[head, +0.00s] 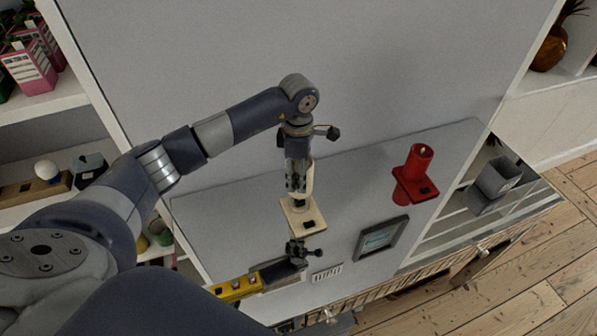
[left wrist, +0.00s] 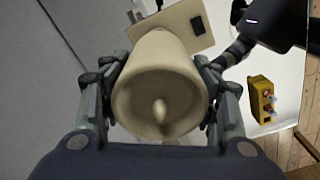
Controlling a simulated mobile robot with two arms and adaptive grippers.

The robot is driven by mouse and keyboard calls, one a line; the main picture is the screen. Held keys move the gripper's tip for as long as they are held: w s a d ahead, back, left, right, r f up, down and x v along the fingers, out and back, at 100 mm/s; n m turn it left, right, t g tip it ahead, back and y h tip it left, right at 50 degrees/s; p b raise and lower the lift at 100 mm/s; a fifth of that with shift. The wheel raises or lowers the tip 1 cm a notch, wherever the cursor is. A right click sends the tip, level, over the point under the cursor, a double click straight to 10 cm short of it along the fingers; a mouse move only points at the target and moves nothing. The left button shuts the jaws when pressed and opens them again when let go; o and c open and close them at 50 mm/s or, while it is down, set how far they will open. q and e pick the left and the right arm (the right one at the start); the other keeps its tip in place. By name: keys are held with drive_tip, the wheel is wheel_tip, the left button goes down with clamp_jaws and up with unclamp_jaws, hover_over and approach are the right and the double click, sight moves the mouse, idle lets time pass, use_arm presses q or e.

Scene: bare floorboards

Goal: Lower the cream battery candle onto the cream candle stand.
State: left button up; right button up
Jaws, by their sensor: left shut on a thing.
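The cream battery candle (left wrist: 160,75) is upright between the fingers of my left gripper (head: 299,178), which is shut on it. In the left wrist view I look down on its open top and the flame tip inside. The cream candle stand (head: 302,222) is a square plate with a dark patch, directly below the candle in the head view. The plate also shows beyond the candle in the left wrist view (left wrist: 174,33). The candle's base is close over the stand's middle; I cannot tell whether they touch.
A red candle (head: 420,160) on a red stand (head: 423,188) is to the right on the same glossy grey top. A dark picture frame (head: 381,239) lies in front of it. A yellow device (head: 237,288) is at the lower left. A grey wall rises behind.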

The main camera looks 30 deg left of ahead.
idle(0.3)
use_arm(q)
drive_tip(key=shift+f, duration=0.1)
drive_tip(key=shift+f+b, duration=2.3)
drive_tip(key=shift+f, duration=0.1)
drive_tip(key=shift+b, duration=0.35)
drive_tip(key=shift+f+b, duration=1.35)
drive_tip(key=shift+f, duration=0.15)
drive_tip(key=o, duration=1.2)
drive_tip(key=shift+o, duration=0.2)
